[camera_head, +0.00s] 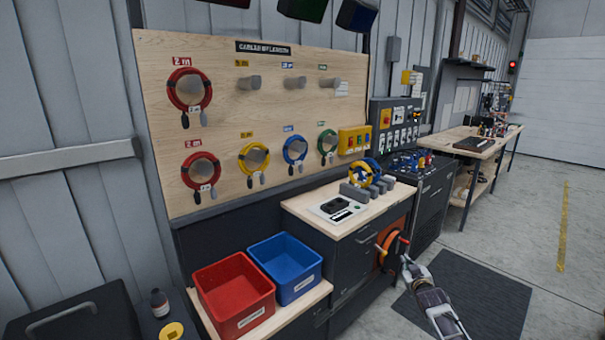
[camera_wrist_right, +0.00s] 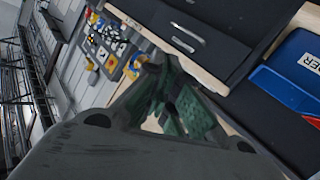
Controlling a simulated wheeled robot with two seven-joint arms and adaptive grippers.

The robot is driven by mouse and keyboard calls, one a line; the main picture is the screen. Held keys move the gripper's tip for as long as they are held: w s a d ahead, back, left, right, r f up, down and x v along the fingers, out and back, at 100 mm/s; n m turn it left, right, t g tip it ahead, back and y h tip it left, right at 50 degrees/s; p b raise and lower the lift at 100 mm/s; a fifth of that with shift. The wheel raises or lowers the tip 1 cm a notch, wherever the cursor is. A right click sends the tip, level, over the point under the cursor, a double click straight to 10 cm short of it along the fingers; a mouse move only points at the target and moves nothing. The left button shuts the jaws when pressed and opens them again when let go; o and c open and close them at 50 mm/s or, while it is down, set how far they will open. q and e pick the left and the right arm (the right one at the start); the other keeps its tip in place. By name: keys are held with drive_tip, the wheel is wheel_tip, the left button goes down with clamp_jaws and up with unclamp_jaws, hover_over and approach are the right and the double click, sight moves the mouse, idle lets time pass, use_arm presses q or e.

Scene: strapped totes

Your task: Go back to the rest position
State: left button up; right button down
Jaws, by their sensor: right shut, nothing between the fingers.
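My right gripper (camera_head: 406,259) is in the lower right of the head view, in front of the low dark cabinet and over the dark floor mat. In the right wrist view its fingers (camera_wrist_right: 168,82) are shut with nothing between them. It looks clear of the cabinet, though the exact gap cannot be told. My left gripper does not show in either view.
A red tote (camera_head: 233,292) and a blue tote (camera_head: 285,267) stand on a low shelf. Cable coils hang on a wooden board (camera_head: 225,120). An orange reel (camera_head: 386,250) is at the cabinet (camera_head: 345,268) front. The floor (camera_head: 530,190) at right is open.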

drive_tip(key=s+a+f+g+b, duration=0.1)
drive_tip(key=s+f+g, duration=0.1)
drive_tip(key=s+f, duration=0.95)
drive_tip(key=s+a+f+g+b, duration=0.1)
drive_tip(key=s+f+g, duration=0.4)
drive_tip(key=f, duration=1.2)
drive_tip(key=s+a+f, duration=0.1)
drive_tip(key=s+f, duration=1)
drive_tip(key=f, duration=0.3)
drive_tip(key=s+a+f+g, duration=0.1)
drive_tip(key=s+f, duration=0.5)
drive_tip(key=s, duration=0.8)
drive_tip(key=s+a+f+g+b, duration=0.1)
drive_tip(key=s+f+g, duration=0.2)
drive_tip(key=s+f, duration=0.4)
drive_tip(key=s+a+f+g+b, duration=0.1)
drive_tip(key=s+f+g, duration=0.2)
drive_tip(key=s, duration=1.9)
wheel_tip(320, 180, down, 4)
drive_tip(key=shift+s, duration=0.25)
drive_tip(key=shift+a, duration=0.1)
